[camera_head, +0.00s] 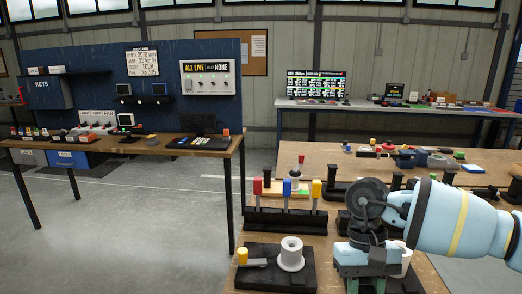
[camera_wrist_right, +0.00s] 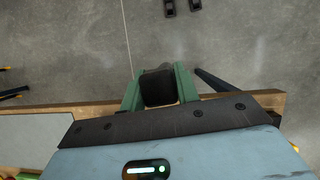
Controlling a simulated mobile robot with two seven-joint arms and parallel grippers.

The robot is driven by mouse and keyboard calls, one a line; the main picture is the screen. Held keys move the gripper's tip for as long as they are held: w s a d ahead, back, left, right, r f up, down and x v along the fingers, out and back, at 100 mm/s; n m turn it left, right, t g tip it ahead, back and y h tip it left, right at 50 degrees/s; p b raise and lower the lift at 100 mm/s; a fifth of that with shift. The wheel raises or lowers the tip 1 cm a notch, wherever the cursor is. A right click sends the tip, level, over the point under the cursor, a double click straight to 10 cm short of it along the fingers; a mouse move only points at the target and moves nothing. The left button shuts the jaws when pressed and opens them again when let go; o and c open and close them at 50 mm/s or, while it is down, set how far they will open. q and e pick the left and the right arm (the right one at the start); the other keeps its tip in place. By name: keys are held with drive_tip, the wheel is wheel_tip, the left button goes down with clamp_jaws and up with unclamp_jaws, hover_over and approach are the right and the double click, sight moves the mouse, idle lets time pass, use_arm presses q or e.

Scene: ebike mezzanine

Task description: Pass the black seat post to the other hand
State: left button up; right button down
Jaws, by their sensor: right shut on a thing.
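My right arm comes in from the right in the head view, with my right gripper (camera_head: 365,262) low over the near wooden bench. In the right wrist view the green fingers of my right gripper (camera_wrist_right: 159,90) are shut on a black, square-ended piece (camera_wrist_right: 158,88), which I take to be the black seat post. I see it nearly end-on there, so its length is hidden. In the head view I cannot make the seat post out clearly behind the gripper and wrist. My left gripper is in neither view.
The near bench (camera_head: 330,155) holds a black rack (camera_head: 285,222) with red, blue and yellow-topped posts, and a black block with a white collar (camera_head: 291,255). Another white collar (camera_head: 405,262) is partly hidden by my gripper. Grey floor (camera_head: 130,225) is open to the left.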

drive_tip(key=shift+s+d+f, duration=0.3)
drive_tip(key=shift+s+d, duration=0.15)
drive_tip(key=shift+d, duration=0.15)
drive_tip(key=shift+s+d+f, duration=0.25)
drive_tip(key=shift+s+d, duration=0.2)
drive_tip(key=shift+d, duration=0.1)
drive_tip(key=shift+a, duration=0.1)
